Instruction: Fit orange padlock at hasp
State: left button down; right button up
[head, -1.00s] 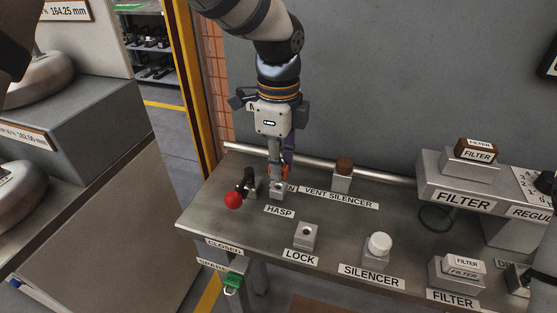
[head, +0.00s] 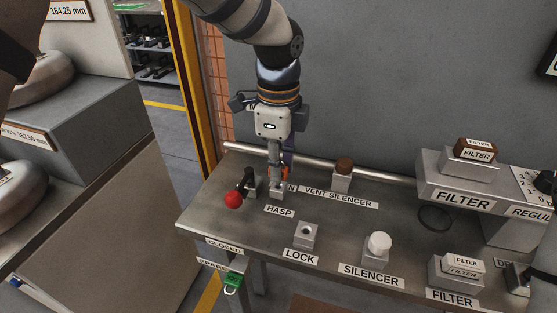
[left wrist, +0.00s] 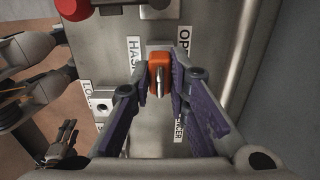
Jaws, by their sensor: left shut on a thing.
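My left gripper (head: 278,180) points down at the hasp block (head: 277,192) at the back left of the bench. It is shut on the orange padlock (left wrist: 157,61), which sits between the purple-grey fingers in the left wrist view, its metal shackle facing the camera. Only a bit of the orange padlock (head: 286,172) shows in the head view, behind the fingers. The padlock is right at the hasp block (left wrist: 158,45); I cannot tell whether it touches or is engaged. A dark gripper-like shape (left wrist: 63,140), perhaps my right gripper, is low left in the left wrist view.
A red-knobbed lever (head: 233,199) stands close left of the hasp. The brown-topped vent silencer (head: 342,175) is to the right, the LOCK block (head: 306,236) in front, the white-topped silencer (head: 378,247) front right. A green padlock (head: 232,281) hangs at the bench's front edge.

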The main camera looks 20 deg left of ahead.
pick_arm(q)
jog(key=shift+f, duration=1.2)
jog(key=c, duration=1.4)
grip_release()
jog(key=shift+c, duration=0.2)
notch_tip(320, 180, up, 12)
jog(key=shift+r, duration=0.1)
